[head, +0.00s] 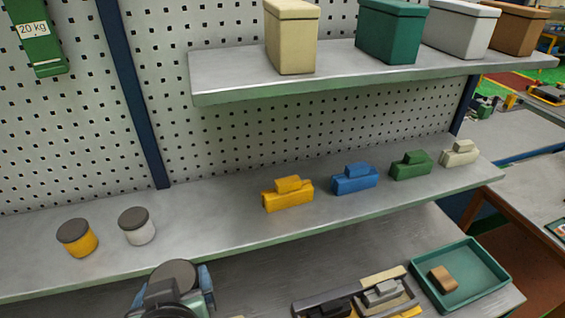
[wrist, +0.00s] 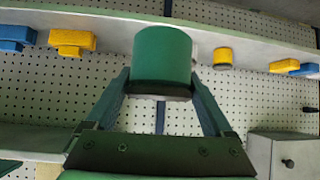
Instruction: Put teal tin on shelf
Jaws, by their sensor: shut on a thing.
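My gripper (wrist: 161,86) is shut on the teal tin (wrist: 162,56), a green-teal cylinder with a dark lid, gripped by its sides. In the head view its dark round lid (head: 173,271) shows at the bottom edge, in front of the shelf's front edge; most of its body is hidden by my gripper. The middle shelf (head: 220,212) carries a yellow tin (head: 80,240) and a white tin (head: 138,227) with dark lids, standing upright at its left part. The yellow tin also shows in the wrist view (wrist: 222,58), whose picture is upside down.
Yellow (head: 288,195), blue (head: 354,180), green (head: 411,166) and cream (head: 460,153) blocks stand on the shelf's right part. An upper shelf (head: 230,86) holds several boxes. Below lies a teal tray (head: 490,285). The shelf is bare between the white tin and yellow block.

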